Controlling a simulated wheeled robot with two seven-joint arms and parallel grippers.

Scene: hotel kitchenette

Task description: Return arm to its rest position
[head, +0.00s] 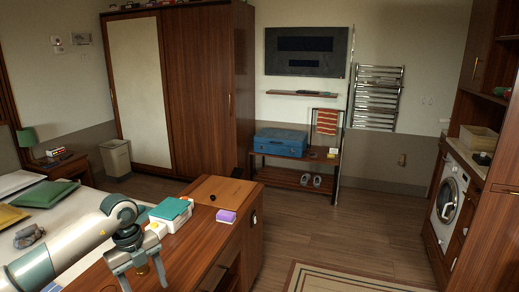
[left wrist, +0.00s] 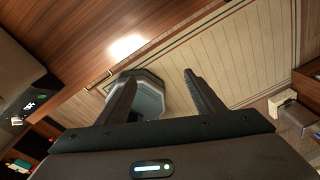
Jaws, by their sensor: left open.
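My left arm comes in from the left in the head view, over the bed side of the wooden counter. My left gripper (head: 145,282) hangs down at its end with the fingers apart, above or beside the counter's near part. In the left wrist view the two dark fingers of the gripper (left wrist: 159,77) stand wide apart with nothing held between them. A grey angular shape lies beyond and below the fingers, probably part of my base. My right arm and gripper are not in view.
The wooden counter (head: 187,250) holds a teal-and-white box (head: 171,210), a purple block (head: 226,216) and a small black object (head: 212,197). The bed (head: 85,203) lies left. A striped rug (head: 345,279) and open floor lie right, before the washing machine (head: 448,201).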

